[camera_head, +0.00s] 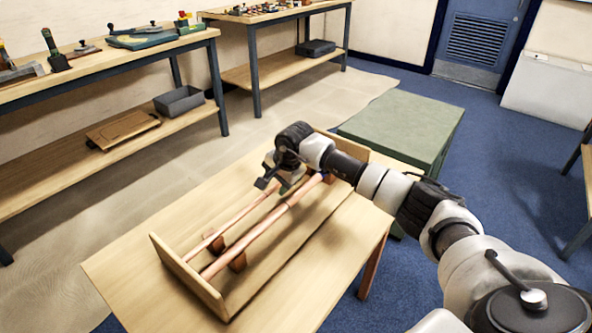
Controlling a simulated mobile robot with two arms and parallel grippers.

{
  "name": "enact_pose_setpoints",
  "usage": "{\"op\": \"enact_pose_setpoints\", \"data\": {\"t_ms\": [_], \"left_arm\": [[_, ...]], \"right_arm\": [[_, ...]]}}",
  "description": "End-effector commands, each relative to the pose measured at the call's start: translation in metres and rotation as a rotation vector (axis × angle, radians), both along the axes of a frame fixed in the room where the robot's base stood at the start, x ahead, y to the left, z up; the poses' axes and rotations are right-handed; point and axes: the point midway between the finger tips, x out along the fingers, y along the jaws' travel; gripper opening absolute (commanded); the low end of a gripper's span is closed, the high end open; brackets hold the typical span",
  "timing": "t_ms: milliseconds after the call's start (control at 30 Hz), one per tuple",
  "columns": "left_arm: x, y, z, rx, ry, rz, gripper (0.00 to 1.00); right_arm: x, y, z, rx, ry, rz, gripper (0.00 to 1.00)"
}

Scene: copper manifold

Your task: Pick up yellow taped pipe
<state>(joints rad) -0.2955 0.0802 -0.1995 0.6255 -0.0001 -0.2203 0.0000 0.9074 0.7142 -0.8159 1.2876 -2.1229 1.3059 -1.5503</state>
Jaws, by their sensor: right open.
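Two copper pipes lie side by side in a wooden rack (190,278) on the light wooden table (115,268). The left pipe (243,212) and the right pipe (262,228) rest on small brown supports. No yellow tape shows on either pipe, so I cannot tell which is the yellow taped one. A small bluish-purple patch shows near the far end of the right pipe. My right gripper (272,184) is open and points down over the far part of the pipes. It hides part of them, and contact cannot be told. My left gripper is out of view.
A green cabinet (405,125) stands just behind the table. Workbenches with tools (120,62) and a grey bin (179,102) line the left wall. The table's front left is bare. The rack's end boards stand up at both ends.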

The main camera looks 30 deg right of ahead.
Motion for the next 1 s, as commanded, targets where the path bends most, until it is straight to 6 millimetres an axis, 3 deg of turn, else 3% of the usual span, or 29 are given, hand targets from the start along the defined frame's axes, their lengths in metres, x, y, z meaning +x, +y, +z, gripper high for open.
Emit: {"op": "enact_pose_setpoints", "data": {"t_ms": [333, 633, 1000], "left_arm": [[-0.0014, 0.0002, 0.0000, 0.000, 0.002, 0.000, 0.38], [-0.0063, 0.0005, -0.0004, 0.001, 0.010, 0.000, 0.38], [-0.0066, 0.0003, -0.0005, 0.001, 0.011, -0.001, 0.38]], "right_arm": [[0.0029, 0.0009, -0.0086, -0.001, 0.000, 0.000, 0.44], [0.0028, 0.0010, -0.0083, -0.001, 0.000, 0.000, 0.00], [0.0029, 0.0009, -0.0080, -0.001, 0.000, 0.000, 0.00]]}}
